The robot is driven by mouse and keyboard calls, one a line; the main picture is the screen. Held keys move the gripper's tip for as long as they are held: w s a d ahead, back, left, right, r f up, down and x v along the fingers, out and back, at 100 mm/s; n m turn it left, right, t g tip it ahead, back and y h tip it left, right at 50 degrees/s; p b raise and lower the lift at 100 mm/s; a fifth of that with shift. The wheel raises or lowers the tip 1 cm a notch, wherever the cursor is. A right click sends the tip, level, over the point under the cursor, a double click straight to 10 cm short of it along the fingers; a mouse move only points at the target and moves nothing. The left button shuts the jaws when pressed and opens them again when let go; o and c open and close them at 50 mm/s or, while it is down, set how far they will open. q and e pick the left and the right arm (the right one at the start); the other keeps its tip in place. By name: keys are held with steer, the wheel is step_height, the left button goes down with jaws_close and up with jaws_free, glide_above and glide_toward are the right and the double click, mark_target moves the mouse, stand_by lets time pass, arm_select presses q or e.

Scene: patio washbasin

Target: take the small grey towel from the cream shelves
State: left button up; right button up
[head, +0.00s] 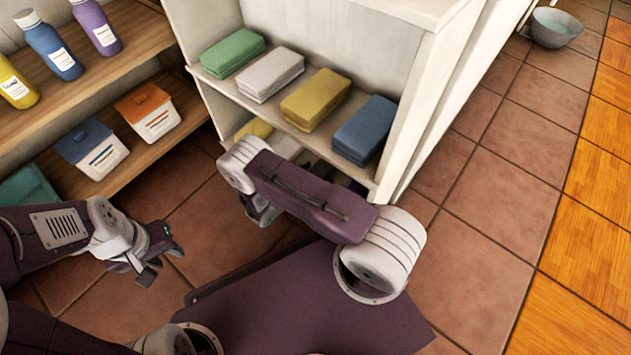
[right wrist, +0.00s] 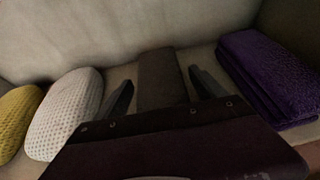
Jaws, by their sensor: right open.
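The small grey towel (right wrist: 159,72) is dark and narrow and lies on the lower shelf of the cream shelves (head: 420,95). In the right wrist view my right gripper (right wrist: 160,84) is open, with one finger on each side of the towel and small gaps visible. The towel's near end is hidden by the gripper body. In the head view my right arm hides this gripper and the towel. My left gripper (head: 163,262) is open and empty, low over the floor at the left.
In the right wrist view, a white towel (right wrist: 66,112) and a yellow one (right wrist: 16,118) lie left, a purple one (right wrist: 268,75) right. Green (head: 232,52), pale grey (head: 270,74), yellow (head: 315,99) and blue (head: 364,130) towels lie on the shelf above. Wooden shelves (head: 130,40) stand left.

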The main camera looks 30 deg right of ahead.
mark_target(316, 174)
steer(key=c, duration=1.5)
steer(key=shift+r, duration=0.15)
step_height(316, 174, up, 5)
steer(key=p, duration=0.5)
steer(key=s+d+r+p, duration=0.1)
steer(key=s+r+p, duration=0.1)
steer(key=s+p, duration=0.1)
steer(key=s+d+r+p, duration=0.1)
steer(key=s+r+p, duration=0.1)
steer(key=s+p, duration=0.1)
steer(key=s+d+r+p, duration=0.2)
steer(key=s, duration=0.2)
steer(key=shift+s+p, duration=0.4)
steer(key=shift+d+f, duration=0.1)
